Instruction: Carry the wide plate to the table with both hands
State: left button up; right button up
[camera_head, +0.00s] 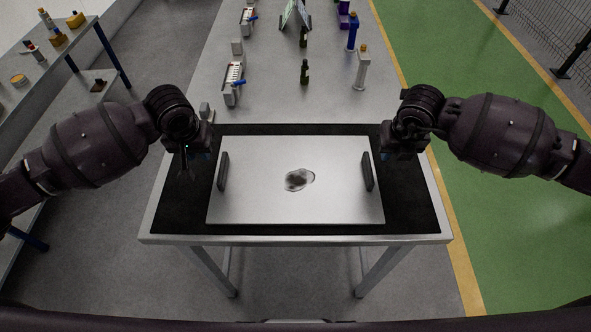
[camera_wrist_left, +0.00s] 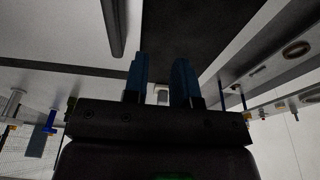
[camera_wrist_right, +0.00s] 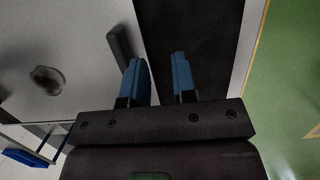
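The wide plate (camera_head: 260,205) is a light grey rectangular sheet with a dark blotch in its middle. It lies on a black mat (camera_head: 420,205) on the table (camera_head: 300,238). It has an upright dark handle at its left end (camera_head: 223,171) and another at its right end (camera_head: 367,171). My left gripper (camera_head: 186,165) is open and empty, left of the left handle; its blue fingers (camera_wrist_left: 164,80) show apart in the left wrist view. My right gripper (camera_head: 402,156) is to the right of the right handle, its blue fingers (camera_wrist_right: 158,78) apart and empty. Neither gripper touches a handle.
A long grey bench (camera_head: 300,100) runs away behind the mat, with a dark bottle (camera_head: 304,72), a blue-handled item (camera_head: 352,32) and racks (camera_head: 232,84) on it. A shelf table (camera_head: 50,60) stands at left. Green floor (camera_head: 460,80) lies at right.

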pick_arm(q)
jog(key=shift+r, duration=0.15)
pick_arm(e)
jog(key=shift+r, duration=0.45)
pick_arm(q)
jog(key=v, duration=1.1)
jog(key=shift+r, duration=0.35)
pick_arm(e)
jog(key=v, duration=1.1)
pick_arm(q)
jog(key=shift+s, duration=0.1)
pick_arm(e)
jog(key=shift+s, duration=0.1)
